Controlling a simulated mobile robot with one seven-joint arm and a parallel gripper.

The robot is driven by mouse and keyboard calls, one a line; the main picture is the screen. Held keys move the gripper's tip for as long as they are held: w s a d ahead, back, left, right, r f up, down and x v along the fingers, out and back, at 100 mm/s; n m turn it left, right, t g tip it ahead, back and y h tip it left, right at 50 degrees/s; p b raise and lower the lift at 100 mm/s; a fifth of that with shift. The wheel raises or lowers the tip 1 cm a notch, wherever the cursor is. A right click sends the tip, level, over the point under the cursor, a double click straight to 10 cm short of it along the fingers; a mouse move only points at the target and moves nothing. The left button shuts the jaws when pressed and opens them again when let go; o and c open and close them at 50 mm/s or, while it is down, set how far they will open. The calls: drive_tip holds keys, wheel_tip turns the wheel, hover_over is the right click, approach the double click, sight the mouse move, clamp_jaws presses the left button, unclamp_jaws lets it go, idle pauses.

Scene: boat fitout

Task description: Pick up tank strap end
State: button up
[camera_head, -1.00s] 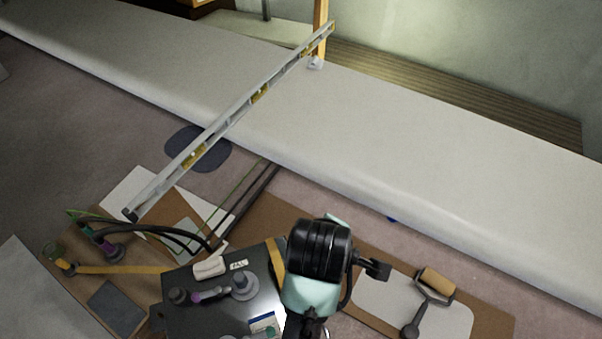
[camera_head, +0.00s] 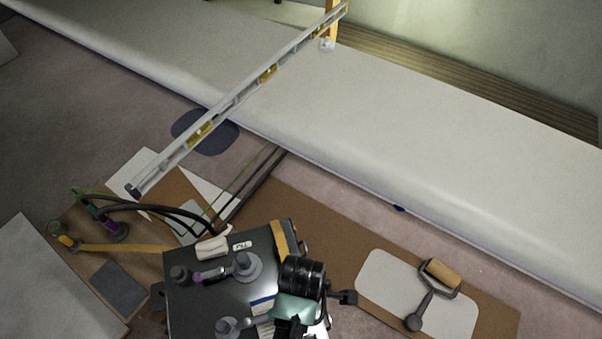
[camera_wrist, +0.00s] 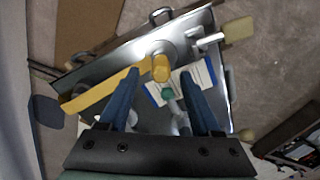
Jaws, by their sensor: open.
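The dark tank (camera_head: 200,307) stands at the bottom middle of the head view. A yellow strap (camera_head: 279,238) crosses its top near the right edge, and a second yellow length (camera_head: 125,247) runs left from it. In the wrist view the strap (camera_wrist: 98,92) lies diagonally by the left finger. A rounded yellow-orange piece (camera_wrist: 160,68) shows between the fingertips; I cannot tell if it joins the strap. My gripper (camera_wrist: 161,85) is open above the tank, its blue fingers apart and holding nothing. In the head view my own wrist hides its fingers and part of the tank.
Black hoses (camera_head: 160,209) curve by the tank's left. A white clamp-like piece (camera_head: 213,246) and grey fittings (camera_head: 246,267) stand on its top. A roller (camera_head: 437,284) lies on a pale sheet at right. A long level (camera_head: 240,95) spans to the white bench (camera_head: 430,140).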

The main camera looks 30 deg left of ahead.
wheel_tip(320, 180, down, 4)
drive_tip(key=shift+s+r+b, duration=0.1)
drive_tip(key=shift+r+b, duration=0.05)
drive_tip(key=shift+b, duration=0.15)
clamp_jaws()
